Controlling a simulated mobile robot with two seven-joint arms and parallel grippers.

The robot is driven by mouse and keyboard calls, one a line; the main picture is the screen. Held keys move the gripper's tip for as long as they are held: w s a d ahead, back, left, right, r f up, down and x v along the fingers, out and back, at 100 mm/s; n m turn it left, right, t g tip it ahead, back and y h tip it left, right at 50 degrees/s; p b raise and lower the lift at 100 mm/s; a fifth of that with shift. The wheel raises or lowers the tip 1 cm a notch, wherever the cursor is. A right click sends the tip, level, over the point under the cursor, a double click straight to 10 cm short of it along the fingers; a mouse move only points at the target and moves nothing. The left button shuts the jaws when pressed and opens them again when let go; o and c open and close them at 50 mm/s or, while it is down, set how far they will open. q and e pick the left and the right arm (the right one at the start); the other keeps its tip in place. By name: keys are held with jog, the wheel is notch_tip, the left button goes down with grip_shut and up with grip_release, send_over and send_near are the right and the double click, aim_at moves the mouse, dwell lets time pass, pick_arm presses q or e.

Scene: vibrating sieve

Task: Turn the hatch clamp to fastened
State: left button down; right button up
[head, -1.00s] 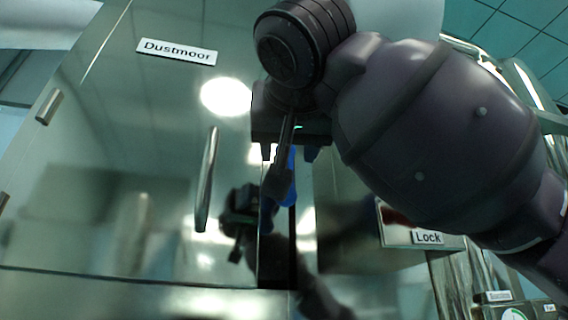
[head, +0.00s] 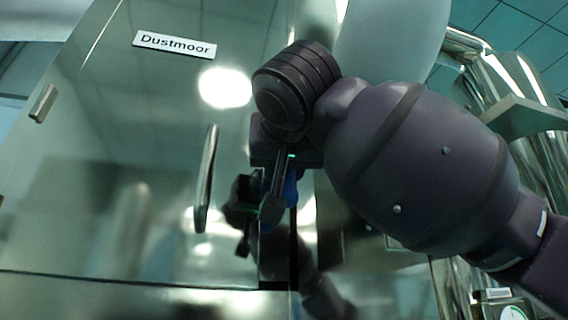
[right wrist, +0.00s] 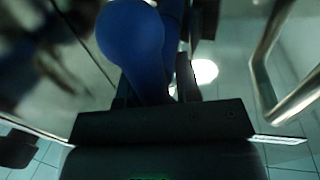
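The hatch clamp's blue handle (head: 291,188) shows at the right edge of the shiny metal hatch door (head: 110,150), partly hidden by my right gripper (head: 274,190). In the right wrist view the handle's rounded blue end (right wrist: 130,38) is large and close. Its neck runs down between the two dark fingers of my right gripper (right wrist: 155,85). A small gap shows between the neck and the right finger, so the gripper looks open around the handle. The clamp's base is hidden. My left gripper is not in view.
A vertical bar handle (head: 206,180) stands out from the door left of the clamp. A "Dustmoor" label (head: 175,44) is above it. Shiny pipes (head: 500,75) and a gauge (head: 513,311) are at the right. The door mirrors my arm.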

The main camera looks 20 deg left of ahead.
jog(key=shift+d, duration=0.1)
jog(key=shift+c, duration=0.6)
